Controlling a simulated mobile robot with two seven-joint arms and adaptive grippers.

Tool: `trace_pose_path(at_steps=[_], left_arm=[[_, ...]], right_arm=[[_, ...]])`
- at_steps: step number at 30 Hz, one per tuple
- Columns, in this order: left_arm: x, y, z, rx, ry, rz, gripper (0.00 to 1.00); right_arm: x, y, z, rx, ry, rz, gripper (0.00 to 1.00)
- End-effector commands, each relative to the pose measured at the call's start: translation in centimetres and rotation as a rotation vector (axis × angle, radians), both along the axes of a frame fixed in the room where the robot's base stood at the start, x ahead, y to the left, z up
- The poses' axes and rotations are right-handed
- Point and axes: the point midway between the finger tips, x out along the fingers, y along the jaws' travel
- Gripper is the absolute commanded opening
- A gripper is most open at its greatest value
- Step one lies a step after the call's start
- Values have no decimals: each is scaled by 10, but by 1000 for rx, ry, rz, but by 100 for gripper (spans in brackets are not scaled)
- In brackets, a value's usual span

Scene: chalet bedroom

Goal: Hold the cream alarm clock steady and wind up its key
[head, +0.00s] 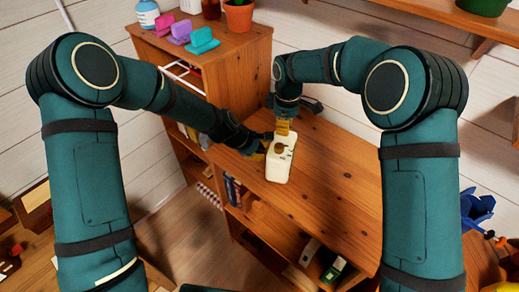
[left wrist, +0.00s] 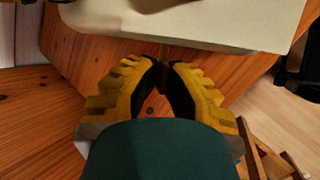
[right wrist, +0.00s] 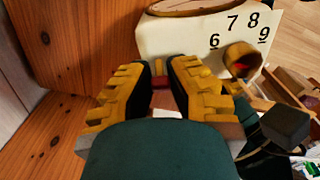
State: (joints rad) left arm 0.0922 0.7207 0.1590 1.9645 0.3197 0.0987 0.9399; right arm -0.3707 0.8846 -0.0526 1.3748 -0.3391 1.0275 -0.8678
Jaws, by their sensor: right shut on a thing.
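The cream alarm clock (head: 279,169) stands on the wooden shelf top in the head view, with a round brown part on it. My right gripper (head: 283,131) is at the clock's far end. In the right wrist view it is shut on a small reddish piece, apparently the key (right wrist: 160,82), mostly hidden by the fingers. My left gripper (head: 264,148) is beside the clock on the left. Its fingertips (left wrist: 164,64) are together beside the cream body, with nothing visible between them.
The wooden shelf top (head: 325,175) is clear to the right and front of the clock. A taller wooden cabinet (head: 236,55) stands behind on the left, with a plant pot (head: 238,17) and coloured items on top. Books (head: 233,190) are on the shelf below.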

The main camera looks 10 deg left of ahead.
Motion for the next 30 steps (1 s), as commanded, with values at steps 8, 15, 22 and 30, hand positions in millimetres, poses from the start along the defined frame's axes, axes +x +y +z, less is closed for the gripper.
trace_pose_path(at_steps=[8, 15, 22, 30], left_arm=[[0, 0, 0, 0, 0, 0, 0], [-1, 0, -2, -7, -19, 0, 0], [-3, 1, -5, -24, -109, 1, 0], [-5, 1, -7, -53, -297, -1, 0]], right_arm=[[0, -1, -1, -1, 1, 0, 0], [0, 0, -1, -1, 1, 0, 0], [0, 0, -1, -1, 2, 0, 0], [0, 0, -1, -1, 1, 0, 0]])
